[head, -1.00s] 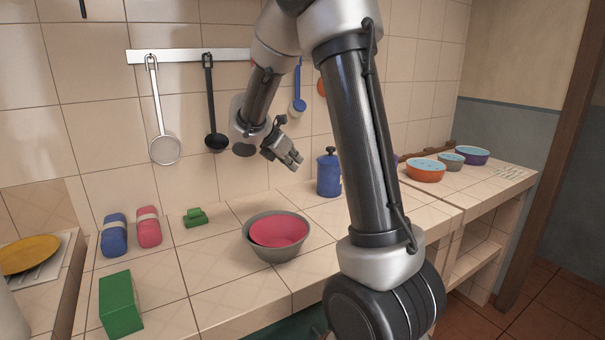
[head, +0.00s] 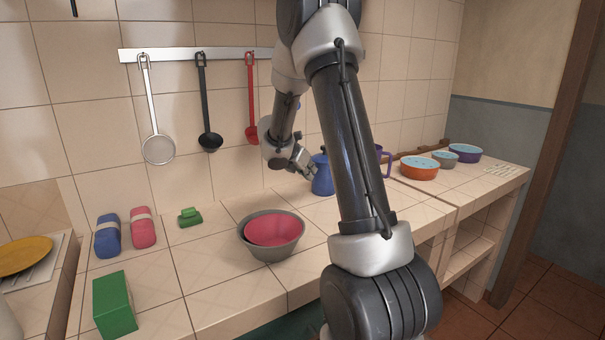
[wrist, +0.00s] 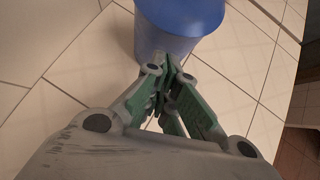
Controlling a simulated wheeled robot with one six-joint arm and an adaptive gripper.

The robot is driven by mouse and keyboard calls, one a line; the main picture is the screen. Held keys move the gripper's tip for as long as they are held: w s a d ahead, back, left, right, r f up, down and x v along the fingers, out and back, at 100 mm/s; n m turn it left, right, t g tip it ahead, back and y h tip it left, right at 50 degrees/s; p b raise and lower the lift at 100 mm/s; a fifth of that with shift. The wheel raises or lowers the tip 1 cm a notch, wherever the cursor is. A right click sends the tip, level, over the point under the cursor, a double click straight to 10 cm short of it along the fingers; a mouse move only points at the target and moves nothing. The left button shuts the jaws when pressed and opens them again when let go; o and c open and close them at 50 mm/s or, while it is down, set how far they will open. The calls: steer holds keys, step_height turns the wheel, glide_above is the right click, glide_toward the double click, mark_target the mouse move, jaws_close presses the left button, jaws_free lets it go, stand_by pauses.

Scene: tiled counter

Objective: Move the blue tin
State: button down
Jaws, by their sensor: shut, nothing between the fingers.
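The blue tin (head: 321,182) stands upright on the tiled counter, left of my upright arm link in the head view. Its top is partly hidden by my gripper and arm. In the wrist view the tin (wrist: 180,22) is at the top edge, cut off by the frame, just beyond the fingertips. My gripper (head: 309,171) is beside the tin's upper left side. In the wrist view the fingers of my gripper (wrist: 170,66) are together with nothing between them. I cannot tell whether they touch the tin.
A pink bowl in a grey bowl (head: 298,221) stands in front. A purple mug (head: 385,160) is partly hidden behind my arm. Orange (head: 419,168), grey and purple bowls stand farther right. Utensils hang on the wall behind. The counter between the grey bowl and the tin is clear.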

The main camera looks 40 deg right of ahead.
steer(key=shift+d, duration=0.25)
steer(key=d, duration=0.2)
steer(key=w+d, duration=0.1)
steer(key=shift+w+d, duration=0.15)
steer(key=shift+d, duration=0.25)
